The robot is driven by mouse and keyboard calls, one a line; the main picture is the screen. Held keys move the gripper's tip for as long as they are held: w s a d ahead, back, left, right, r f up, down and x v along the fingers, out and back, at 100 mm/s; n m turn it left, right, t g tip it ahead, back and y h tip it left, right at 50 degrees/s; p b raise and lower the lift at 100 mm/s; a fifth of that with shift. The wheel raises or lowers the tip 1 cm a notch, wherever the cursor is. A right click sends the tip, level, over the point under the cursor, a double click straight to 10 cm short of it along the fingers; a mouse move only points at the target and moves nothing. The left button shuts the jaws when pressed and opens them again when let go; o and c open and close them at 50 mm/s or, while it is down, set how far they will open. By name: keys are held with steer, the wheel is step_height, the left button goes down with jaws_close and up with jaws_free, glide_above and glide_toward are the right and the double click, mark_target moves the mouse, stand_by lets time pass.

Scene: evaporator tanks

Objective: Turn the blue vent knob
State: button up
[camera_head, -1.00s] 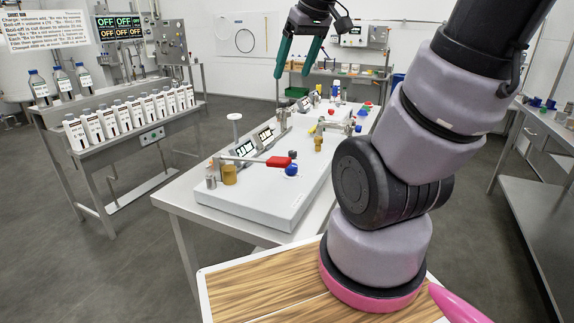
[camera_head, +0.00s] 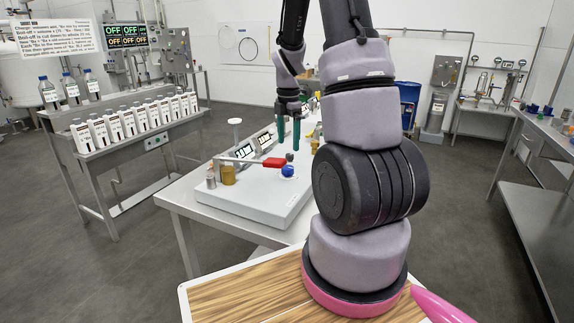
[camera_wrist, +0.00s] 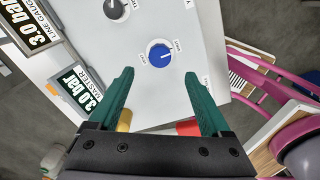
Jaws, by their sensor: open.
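The blue vent knob (camera_wrist: 159,53) is a round dial with a white pointer mark on a pale panel (camera_wrist: 135,80). In the wrist view it lies just beyond and between my fingertips, apart from both. My gripper (camera_wrist: 158,74) is open and empty, its two green fingers spread. In the head view my gripper (camera_head: 288,143) hangs fingers down over the bench. A blue round part (camera_head: 288,170) sits by a red handle there; I cannot tell whether it is the same knob.
A dark grey knob (camera_wrist: 116,8) is on the panel above the blue one. Two 3.0 bar displays (camera_wrist: 80,90) stand at the left. Yellow (camera_wrist: 124,119) and red (camera_wrist: 187,127) parts lie near my fingers. A bottle rack (camera_head: 135,120) stands left of the bench.

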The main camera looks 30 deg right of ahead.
mark_target(288, 167)
step_height(288, 167, down, 9)
steer(key=shift+r, duration=0.1)
stand_by(0.3)
jaws_close()
